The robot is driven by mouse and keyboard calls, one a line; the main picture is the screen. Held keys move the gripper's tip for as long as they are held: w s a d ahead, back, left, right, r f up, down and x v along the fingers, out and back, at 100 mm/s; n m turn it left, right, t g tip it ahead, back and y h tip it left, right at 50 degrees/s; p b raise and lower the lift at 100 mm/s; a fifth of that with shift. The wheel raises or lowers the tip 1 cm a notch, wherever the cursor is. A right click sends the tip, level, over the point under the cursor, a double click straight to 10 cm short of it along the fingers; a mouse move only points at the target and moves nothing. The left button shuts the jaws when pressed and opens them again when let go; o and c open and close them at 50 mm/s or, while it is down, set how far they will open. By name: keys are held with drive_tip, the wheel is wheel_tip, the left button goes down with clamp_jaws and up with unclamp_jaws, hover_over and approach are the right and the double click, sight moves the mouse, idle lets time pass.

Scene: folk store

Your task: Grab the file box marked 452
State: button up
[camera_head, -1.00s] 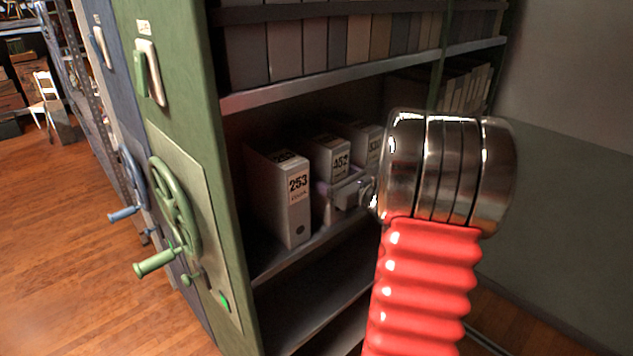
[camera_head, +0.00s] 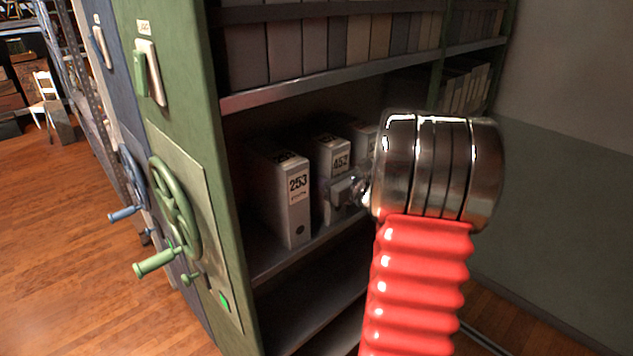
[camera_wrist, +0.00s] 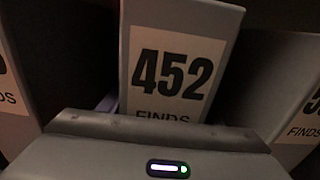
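The file box marked 452 (camera_head: 333,158) is a light grey upright box on the middle shelf, between box 253 and another box. My gripper (camera_head: 343,191) is right in front of its lower face. In the wrist view the 452 label (camera_wrist: 172,75) fills the middle, and my gripper (camera_wrist: 160,122) covers the part below "FINDS". A pale finger edge shows close along the box's left side. The fingertips are hidden, so I cannot tell whether they press on the box.
Box 253 (camera_head: 286,197) stands close on the left, and another box (camera_head: 363,137) on the right. The shelf above (camera_head: 330,80) holds a row of dark binders. The green cabinet side with its handwheel (camera_head: 175,200) stands at left.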

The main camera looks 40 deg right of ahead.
sight(316, 134)
clamp_jaws()
drive_tip(key=shift+r, duration=0.1)
idle(0.6)
drive_tip(key=shift+r, duration=5.05)
